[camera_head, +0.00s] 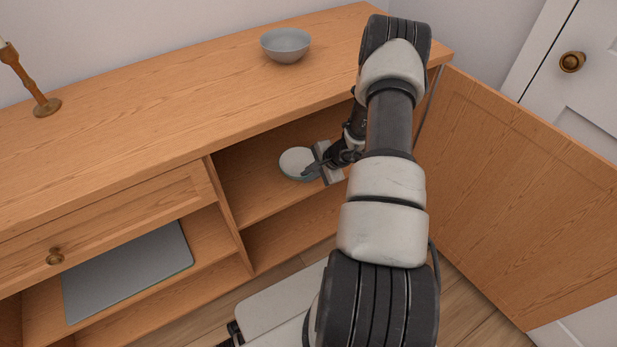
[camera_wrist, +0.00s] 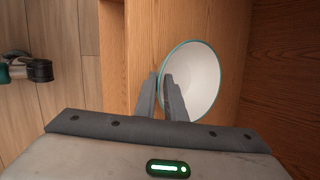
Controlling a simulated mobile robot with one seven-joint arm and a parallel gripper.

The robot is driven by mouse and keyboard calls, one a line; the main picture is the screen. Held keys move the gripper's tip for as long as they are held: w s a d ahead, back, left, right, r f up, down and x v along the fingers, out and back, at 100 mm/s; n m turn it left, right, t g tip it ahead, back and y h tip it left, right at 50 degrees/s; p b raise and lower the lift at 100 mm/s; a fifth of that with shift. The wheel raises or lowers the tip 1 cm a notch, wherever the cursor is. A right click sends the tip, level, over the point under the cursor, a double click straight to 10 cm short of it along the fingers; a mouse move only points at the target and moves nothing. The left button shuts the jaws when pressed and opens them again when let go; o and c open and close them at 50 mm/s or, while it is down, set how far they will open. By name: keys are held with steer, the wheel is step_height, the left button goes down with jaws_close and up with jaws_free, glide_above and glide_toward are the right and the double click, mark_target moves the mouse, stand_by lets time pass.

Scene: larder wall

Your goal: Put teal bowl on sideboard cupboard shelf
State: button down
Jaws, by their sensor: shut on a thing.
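The teal bowl (camera_head: 297,163) has a white inside and a teal rim. In the head view it is inside the open right-hand cupboard of the sideboard, over the cupboard shelf (camera_head: 245,190). My gripper (camera_head: 312,170) reaches in from the right and is shut on the bowl's near edge. In the wrist view the bowl (camera_wrist: 195,85) opens toward the camera, and the gripper fingers (camera_wrist: 165,97) pinch its left rim. I cannot tell whether the bowl's base touches the shelf.
A grey bowl (camera_head: 286,44) and a wooden candlestick (camera_head: 38,90) stand on the sideboard top (camera_head: 150,95). The cupboard door (camera_head: 520,180) stands open at the right. A grey flat board (camera_head: 130,270) lies in the left lower compartment. The shelf left of the bowl is clear.

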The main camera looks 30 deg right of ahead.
steer(key=shift+f, duration=0.35)
steer(key=shift+f, duration=0.2)
steer(key=c, duration=1.8)
jaws_free()
steer(key=shift+r, duration=0.1)
steer(key=shift+r, duration=0.2)
steer(key=p+v, duration=0.2)
steer(key=v, duration=0.9)
steer(key=shift+s+d+r, duration=0.1)
steer(key=shift+s+r, duration=0.1)
steer(key=shift+r, duration=0.1)
